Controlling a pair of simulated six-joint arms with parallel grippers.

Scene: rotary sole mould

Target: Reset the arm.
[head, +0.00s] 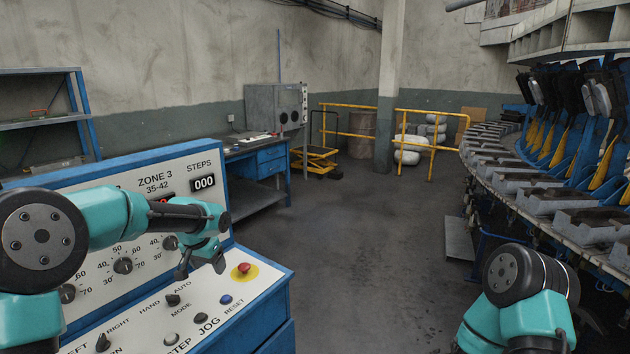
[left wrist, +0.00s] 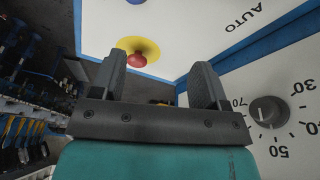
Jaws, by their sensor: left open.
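My left gripper (head: 202,268) is open and empty. In the head view it hangs over the control panel (head: 262,280), in front of the upright dial face. The left wrist view shows its two fingers (left wrist: 160,82) apart with nothing between them. The red button (head: 244,267) on its yellow disc lies just right of the gripper; it also shows in the left wrist view (left wrist: 137,61) near the left finger. The blue RESET button (head: 226,299) sits below the gripper. My right arm shows at the lower right of the head view, but its gripper is out of sight.
The panel also carries a MODE knob (head: 172,300), a grey STEP button (head: 171,338) and a STEPS counter (head: 203,183) reading 000. The rotary mould machine (head: 540,190) curves along the right. The floor (head: 370,260) between is clear.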

